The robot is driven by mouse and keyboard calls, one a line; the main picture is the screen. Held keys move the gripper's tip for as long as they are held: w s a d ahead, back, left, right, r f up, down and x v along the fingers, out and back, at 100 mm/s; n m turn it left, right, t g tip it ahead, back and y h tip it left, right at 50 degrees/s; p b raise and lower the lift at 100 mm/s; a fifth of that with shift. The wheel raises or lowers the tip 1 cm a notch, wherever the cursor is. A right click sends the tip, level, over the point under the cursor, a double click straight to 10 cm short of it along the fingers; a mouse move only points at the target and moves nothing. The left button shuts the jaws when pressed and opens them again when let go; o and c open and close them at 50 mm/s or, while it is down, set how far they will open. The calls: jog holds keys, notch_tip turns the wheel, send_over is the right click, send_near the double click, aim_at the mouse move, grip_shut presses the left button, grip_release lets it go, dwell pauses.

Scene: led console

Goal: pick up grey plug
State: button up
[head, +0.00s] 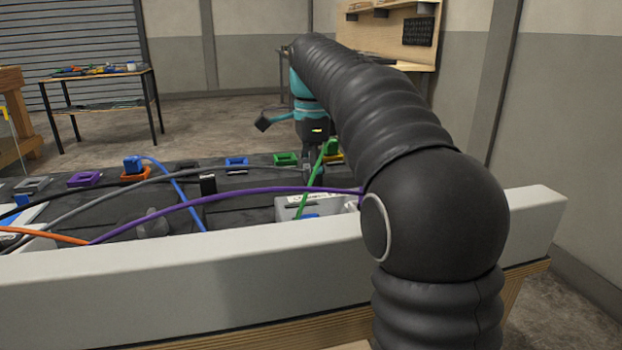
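A grey cable (110,190) arcs across the dark console from the left and runs to the spot below my gripper (314,172). The grey plug itself cannot be made out; the cable's right end is lost at the gripper fingers. My gripper points down over the back right part of the console, close beside the green plug (331,147). The fingers are small and partly hidden, so I cannot tell whether they are open, shut or holding anything. A grey socket (33,185) lies at the console's left.
A blue plug (133,164) sits at the orange socket (136,175). Purple (85,179), blue (236,163) and green (285,159) sockets line the back. A purple cable (230,196) crosses the front, above the white front rail (200,277).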

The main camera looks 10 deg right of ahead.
grip_shut()
jog(key=shift+r, duration=0.15)
jog(key=shift+r, duration=0.6)
notch_tip(320, 180, up, 3)
jog(key=shift+w+r+p, duration=0.1)
jog(key=shift+p, duration=0.75)
jog(key=s+d+r+p, duration=0.1)
jog(key=s+d+r, duration=0.4)
jog(key=d, duration=0.5)
jog(key=shift+d+r, duration=0.25)
jog(key=shift+r, duration=0.45)
jog(key=shift+s, duration=0.1)
